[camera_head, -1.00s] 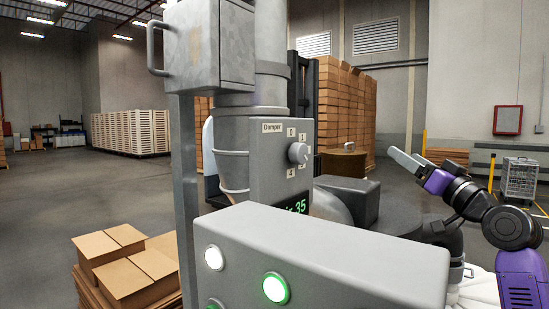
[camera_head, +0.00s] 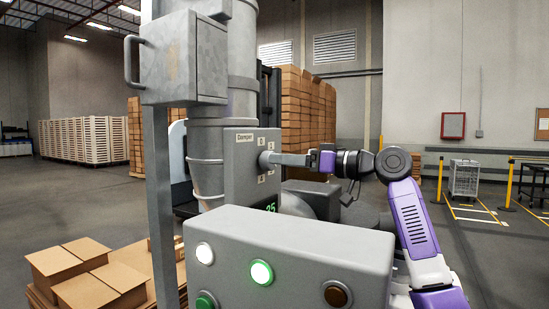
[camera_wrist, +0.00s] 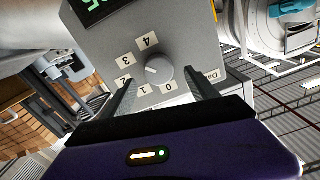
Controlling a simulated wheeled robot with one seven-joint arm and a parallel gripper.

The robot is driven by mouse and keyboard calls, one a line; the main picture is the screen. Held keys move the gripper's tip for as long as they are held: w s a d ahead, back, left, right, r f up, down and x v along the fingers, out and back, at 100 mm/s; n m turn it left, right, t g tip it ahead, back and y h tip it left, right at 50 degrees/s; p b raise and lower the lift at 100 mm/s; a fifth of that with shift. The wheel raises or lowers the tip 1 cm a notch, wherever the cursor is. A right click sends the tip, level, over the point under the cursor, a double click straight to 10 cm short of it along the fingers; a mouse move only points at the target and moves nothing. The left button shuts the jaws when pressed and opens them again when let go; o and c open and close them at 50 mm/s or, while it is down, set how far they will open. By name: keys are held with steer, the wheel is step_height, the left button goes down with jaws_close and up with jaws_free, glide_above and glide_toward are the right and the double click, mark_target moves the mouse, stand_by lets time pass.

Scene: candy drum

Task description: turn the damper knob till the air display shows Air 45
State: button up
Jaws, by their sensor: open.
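The damper knob (camera_head: 265,160) is a round grey dial on the side of a grey box (camera_head: 238,182) labelled Damper. In the wrist view the knob (camera_wrist: 161,72) has number labels 0 to 4 around it, and its pale mark points left, roughly between 2 and 3. The green air display (camera_head: 271,207) is partly hidden behind a panel; it seems to read 35. The wrist view shows only its edge (camera_wrist: 93,6). My gripper (camera_head: 274,158) is open, its fingertips close to the knob; in the wrist view the fingers (camera_wrist: 162,79) stand on either side of it. Contact cannot be told.
A grey button panel (camera_head: 300,250) with lit buttons stands in front, below my arm. A grey post (camera_head: 160,210) with a metal box (camera_head: 183,55) rises at left. Cardboard boxes (camera_head: 85,275) lie at lower left. Open floor is at right.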

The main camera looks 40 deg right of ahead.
mark_target(265, 165)
steer(key=x, duration=0.3)
steer(key=shift+w+p, duration=0.3)
steer(key=shift+p, duration=0.05)
steer(key=c, duration=1.4)
